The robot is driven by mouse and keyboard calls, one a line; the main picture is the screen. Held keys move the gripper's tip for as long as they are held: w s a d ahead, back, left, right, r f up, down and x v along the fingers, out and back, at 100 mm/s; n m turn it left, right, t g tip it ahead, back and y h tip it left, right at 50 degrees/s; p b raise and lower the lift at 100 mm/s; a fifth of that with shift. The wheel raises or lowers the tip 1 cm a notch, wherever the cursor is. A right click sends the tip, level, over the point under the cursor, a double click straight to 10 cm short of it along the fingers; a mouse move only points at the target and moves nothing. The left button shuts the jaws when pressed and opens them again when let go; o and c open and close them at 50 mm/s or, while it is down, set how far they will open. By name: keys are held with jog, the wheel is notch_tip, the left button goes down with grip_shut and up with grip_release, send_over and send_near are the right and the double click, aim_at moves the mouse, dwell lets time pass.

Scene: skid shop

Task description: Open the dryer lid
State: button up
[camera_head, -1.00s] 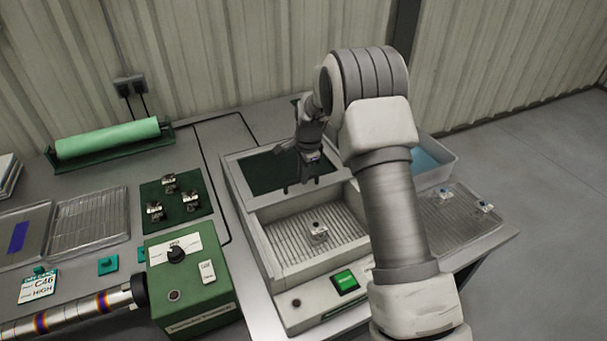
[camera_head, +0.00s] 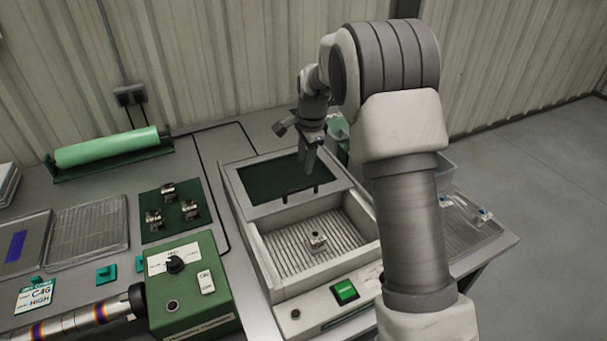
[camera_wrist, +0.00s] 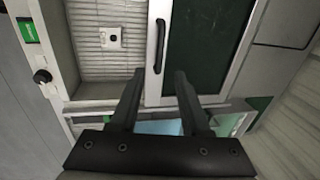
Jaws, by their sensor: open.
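The dryer (camera_head: 264,262) is a pale box on the bench in the head view. Its lid (camera_head: 232,182), a pale frame with a dark green window, lies over the rear part. The front compartment is uncovered and shows a ribbed floor with a small metal part (camera_head: 317,242) on it. The black bar handle (camera_wrist: 156,48) runs along the lid's edge beside the open compartment in the wrist view. My gripper (camera_wrist: 158,74) is open and empty, its fingers either side of the handle's line but short of its end. In the head view my gripper (camera_head: 311,168) is above the lid.
A green control box (camera_head: 190,310) with a knob stands left of the dryer. A green mat (camera_head: 156,230) with metal parts, wire tray (camera_head: 90,232) and green roll (camera_head: 108,147) lie further left. A translucent bin (camera_head: 446,172) and a rack (camera_head: 462,232) are on the right, partly behind my arm.

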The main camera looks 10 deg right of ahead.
notch_tip(320, 180, up, 7)
jog(key=s, duration=0.1)
jog(key=shift+s+d, duration=0.2)
jog(key=shift+d, duration=0.05)
jog(key=shift+r, duration=0.15)
jog(key=s+d+r+n+t, duration=0.1)
jog(key=s+r+n, duration=0.2)
jog(key=s+r, duration=0.4)
jog(key=s+d+r+n+t, duration=0.15)
jog(key=s+r+n, duration=0.25)
jog(key=s, duration=0.6)
jog(key=s+d+f+n+t, duration=0.1)
jog(key=s+n, duration=0.6)
jog(key=s, duration=1.1)
jog(key=shift+d+f+h, duration=0.3)
jog(key=shift+d+f, duration=0.1)
jog(key=shift+f, duration=0.1)
